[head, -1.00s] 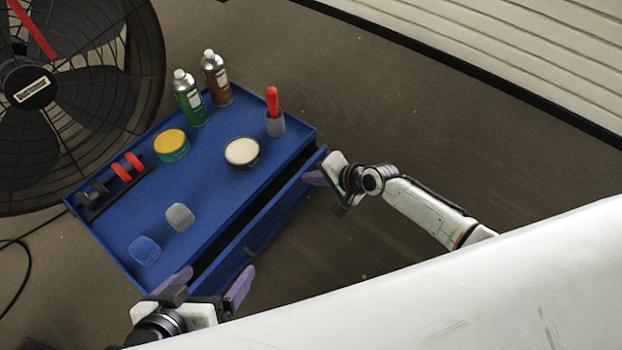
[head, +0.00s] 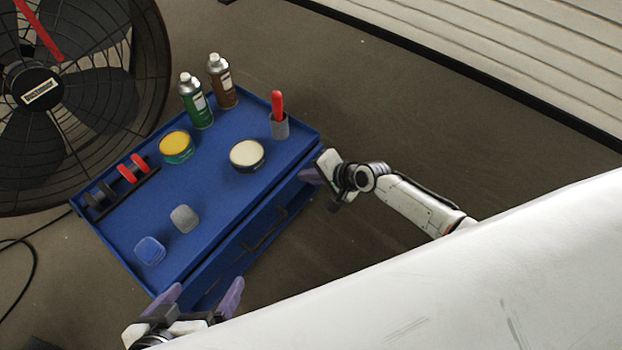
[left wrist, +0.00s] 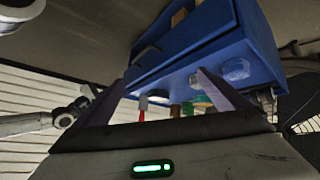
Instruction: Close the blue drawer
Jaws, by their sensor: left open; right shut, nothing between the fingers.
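The blue drawer (head: 262,246) is in the front side of a blue tool chest (head: 218,190), with a dark handle on its face. No wide dark gap shows behind its front edge now; whether it is fully flush I cannot tell. My right gripper (head: 306,174) is shut and empty, its purple fingers at the drawer front's right end, seemingly touching it. My left gripper (head: 209,285) is open and empty at the chest's near left corner. In the left wrist view, its fingers (left wrist: 161,77) stand apart before the chest (left wrist: 190,65); contact is unclear.
On the chest top stand a green spray can (head: 196,103), a brown can (head: 221,84), a red-handled tool in a grey cup (head: 279,127), two round tins and small blocks. A large fan (head: 60,110) stands behind left.

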